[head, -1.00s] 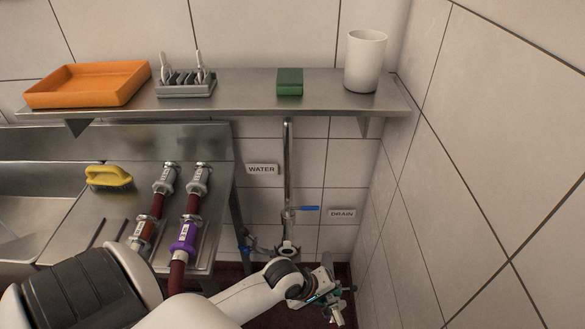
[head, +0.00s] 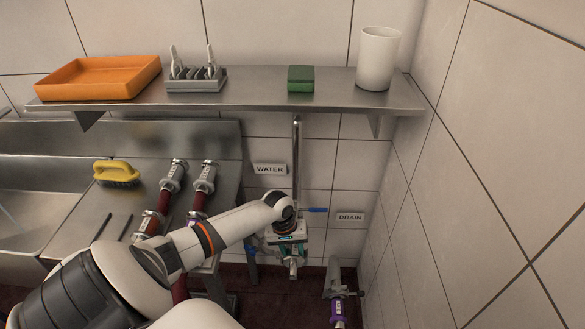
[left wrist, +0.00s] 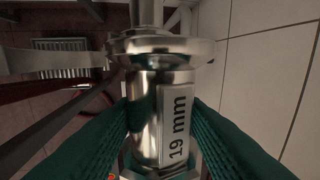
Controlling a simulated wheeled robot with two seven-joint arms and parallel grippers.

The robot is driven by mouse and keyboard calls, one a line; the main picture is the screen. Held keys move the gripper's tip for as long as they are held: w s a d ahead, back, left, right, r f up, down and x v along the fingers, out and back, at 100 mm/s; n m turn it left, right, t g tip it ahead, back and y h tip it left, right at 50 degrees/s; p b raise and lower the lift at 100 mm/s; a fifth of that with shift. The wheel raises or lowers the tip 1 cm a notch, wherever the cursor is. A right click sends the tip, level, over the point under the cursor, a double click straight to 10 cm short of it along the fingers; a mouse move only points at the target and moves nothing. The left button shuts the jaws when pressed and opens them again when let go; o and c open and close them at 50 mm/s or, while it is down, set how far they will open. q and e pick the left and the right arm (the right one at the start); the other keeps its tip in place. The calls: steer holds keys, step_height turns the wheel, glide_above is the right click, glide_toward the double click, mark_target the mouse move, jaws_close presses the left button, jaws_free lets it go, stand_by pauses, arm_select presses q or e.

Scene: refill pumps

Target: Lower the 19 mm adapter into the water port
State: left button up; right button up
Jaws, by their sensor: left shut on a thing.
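My left gripper (head: 290,240) hangs below the WATER label (head: 270,169), in front of the vertical pipe (head: 297,160). It is shut on the 19 mm adapter (head: 293,268), a shiny metal fitting. In the left wrist view the adapter (left wrist: 146,115) sits between the green finger pads, its "19 mm" label facing the camera. A wide metal flange (left wrist: 160,45) and a narrower tube lie beyond the fingers. I cannot tell whether they belong to the adapter or to a port. The water port is not clearly visible in the head view. My right gripper is not in view.
A DRAIN label (head: 350,217) is on the wall, with a grey fitting and purple-banded coupling (head: 338,309) low below it. A steel shelf (head: 240,101) runs above. Red hoses with metal couplings (head: 205,176) lie on the sink counter at left. The tiled wall closes the right side.

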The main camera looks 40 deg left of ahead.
mark_target(287, 250)
arm_select(q)
steer(key=shift+f+b, duration=2.5)
steer(key=shift+b, duration=0.1)
steer(key=shift+f+b, duration=0.6)
steer(key=shift+f, duration=1.25)
steer(key=o, duration=1.2)
steer(key=shift+o, duration=0.2)
steer(key=r, duration=0.4)
steer(key=s+a+r+p, duration=0.1)
steer(key=r, duration=0.6)
steer(key=shift+s+a+r+p, duration=0.2)
steer(key=shift+a+r+p, duration=0.15)
steer(key=shift+a, duration=0.05)
